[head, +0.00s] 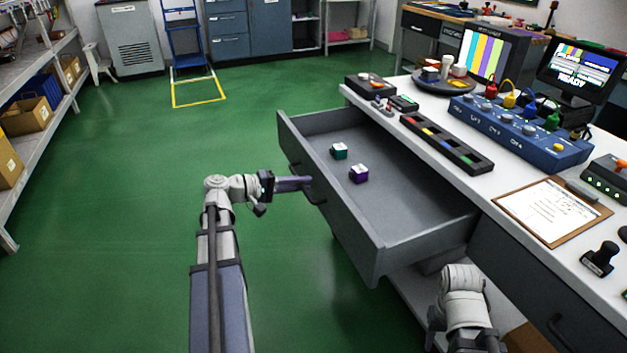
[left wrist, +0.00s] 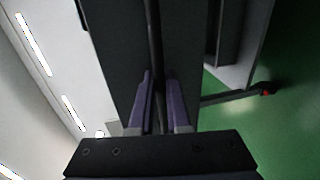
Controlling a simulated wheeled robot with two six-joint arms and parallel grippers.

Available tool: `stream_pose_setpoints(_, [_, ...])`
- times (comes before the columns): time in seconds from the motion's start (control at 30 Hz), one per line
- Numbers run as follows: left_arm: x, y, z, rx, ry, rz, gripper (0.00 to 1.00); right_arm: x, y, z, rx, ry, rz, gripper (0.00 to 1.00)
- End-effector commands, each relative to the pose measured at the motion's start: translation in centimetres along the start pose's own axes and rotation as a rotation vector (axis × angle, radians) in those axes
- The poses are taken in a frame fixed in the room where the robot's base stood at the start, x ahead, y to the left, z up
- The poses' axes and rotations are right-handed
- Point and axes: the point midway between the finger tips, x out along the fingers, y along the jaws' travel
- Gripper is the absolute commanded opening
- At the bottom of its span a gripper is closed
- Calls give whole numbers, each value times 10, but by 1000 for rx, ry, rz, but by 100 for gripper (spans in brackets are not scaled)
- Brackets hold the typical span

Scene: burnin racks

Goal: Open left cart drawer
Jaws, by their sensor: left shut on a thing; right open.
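The left cart drawer (head: 400,225) is a grey drawer pulled well out from under the white bench top in the head view. Its inside holds a teal block (head: 339,151) and a purple block (head: 359,174). My left gripper (head: 308,185) is shut on the dark handle (head: 316,192) at the drawer's front. In the left wrist view the two purple fingers (left wrist: 160,105) close on the dark handle bar (left wrist: 153,40) before the drawer front (left wrist: 110,40). My right arm (head: 465,295) is low at the bottom right in the head view; its fingertips are not clearly visible.
The bench top (head: 482,185) carries a blue button box (head: 520,132), a long dark tray (head: 446,143), a clipboard (head: 552,210) and monitors. A second, closed drawer (head: 520,280) is at the right. Green floor (head: 130,200) is clear left of the drawer. Shelving lines the far left.

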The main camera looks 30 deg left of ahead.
Motion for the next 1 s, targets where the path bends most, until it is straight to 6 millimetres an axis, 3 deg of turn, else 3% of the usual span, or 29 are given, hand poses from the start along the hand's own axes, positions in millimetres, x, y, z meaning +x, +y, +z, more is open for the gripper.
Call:
stream_pose_setpoints(0.53, [-8, -2, 1, 0, -3, -2, 0, 0, 0, 0, 0, 0, 0, 50])
stream_pose_setpoints(0.57, [-7, -2, 1, 0, -3, -2, 18, 0, 0, 0, 0, 0, 0, 50])
stream_pose_setpoints(0.63, [-7, -2, 1, 0, -3, -2, 26, 0, 0, 0, 0, 0, 0, 50])
stream_pose_setpoints(1.0, [-17, -1, 0, 0, 2, -1, 27, -3, 0, 0, 0, 0, 0, 50])
